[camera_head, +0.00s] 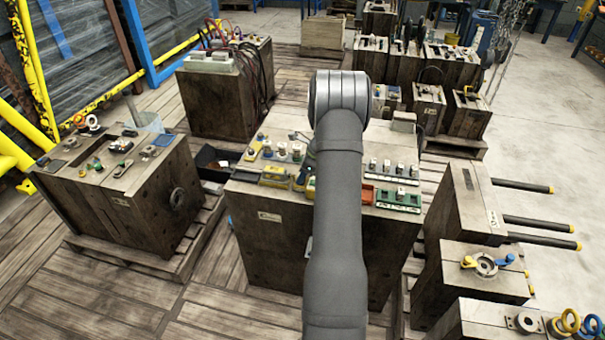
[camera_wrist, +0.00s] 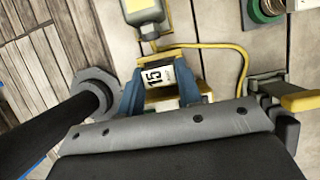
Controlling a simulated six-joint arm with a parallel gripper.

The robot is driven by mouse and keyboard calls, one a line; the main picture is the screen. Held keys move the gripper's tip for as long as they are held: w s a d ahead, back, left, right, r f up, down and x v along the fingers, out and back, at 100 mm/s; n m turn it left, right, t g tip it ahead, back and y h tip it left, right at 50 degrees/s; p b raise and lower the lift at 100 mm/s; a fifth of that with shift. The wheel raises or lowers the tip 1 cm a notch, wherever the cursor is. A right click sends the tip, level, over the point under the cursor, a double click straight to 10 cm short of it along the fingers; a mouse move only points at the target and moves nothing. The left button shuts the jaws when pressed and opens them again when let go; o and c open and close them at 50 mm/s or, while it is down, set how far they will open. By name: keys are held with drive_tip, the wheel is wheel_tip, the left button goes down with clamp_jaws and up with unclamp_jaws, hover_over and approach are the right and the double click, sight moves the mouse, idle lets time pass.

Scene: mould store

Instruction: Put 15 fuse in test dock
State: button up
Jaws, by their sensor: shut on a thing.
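In the wrist view a fuse with a white label reading 15 (camera_wrist: 153,76) sits between the blue fingers of my gripper (camera_wrist: 165,88), which is shut on it. The label faces the camera. Yellow material shows around and below the fuse; I cannot tell whether it is the test dock or part of the fuse. A grey and yellow device (camera_wrist: 144,13) lies just beyond, with a yellow cable (camera_wrist: 215,46) curving round to the right. In the head view my arm hides the gripper and the held fuse.
The wooden block (camera_head: 270,240) below my arm bears a green tray (camera_head: 385,202) with white-topped pieces on the right, and several small parts on the left. Another block (camera_head: 130,205) stands left. A block with dark rods (camera_head: 470,205) stands right.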

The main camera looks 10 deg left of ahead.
drive_tip(key=o, duration=1)
drive_tip(key=shift+o, duration=0.2)
drive_tip(key=shift+r, duration=3.75)
drive_tip(key=shift+f, duration=0.1)
wheel_tip(320, 180, down, 7)
drive_tip(key=shift+f, duration=0.15)
